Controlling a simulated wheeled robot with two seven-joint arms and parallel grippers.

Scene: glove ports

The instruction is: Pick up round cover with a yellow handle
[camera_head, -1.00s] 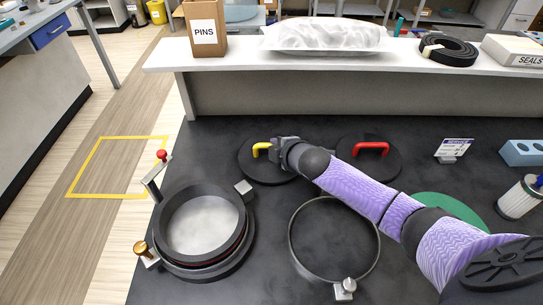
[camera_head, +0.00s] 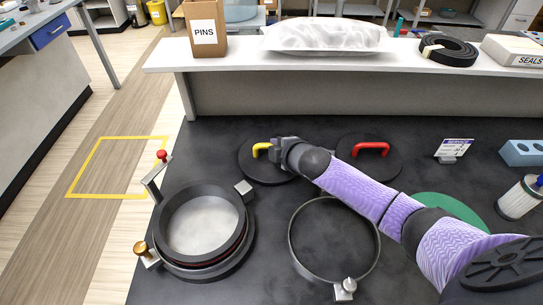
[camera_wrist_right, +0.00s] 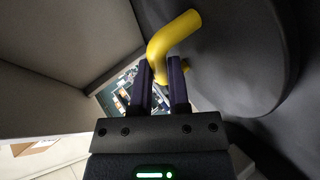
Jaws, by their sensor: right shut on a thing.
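The round black cover (camera_head: 259,172) with a yellow handle (camera_head: 262,147) lies on the dark tabletop in the head view. My right gripper (camera_head: 272,150) is at the handle, its arm coming in from the right. In the right wrist view the yellow handle (camera_wrist_right: 171,39) runs down between the fingers of my right gripper (camera_wrist_right: 160,80), which is shut on it. The cover's dark face (camera_wrist_right: 235,55) fills the right of that view. The arm and gripper hide part of the cover in the head view. My left gripper is not in view.
A similar cover with a red handle (camera_head: 371,148) lies to the right. A round port (camera_head: 203,229) with clamps stands at front left, and a metal ring (camera_head: 334,240) lies front centre. A raised shelf (camera_head: 330,62) with a PINS box (camera_head: 206,25) runs behind.

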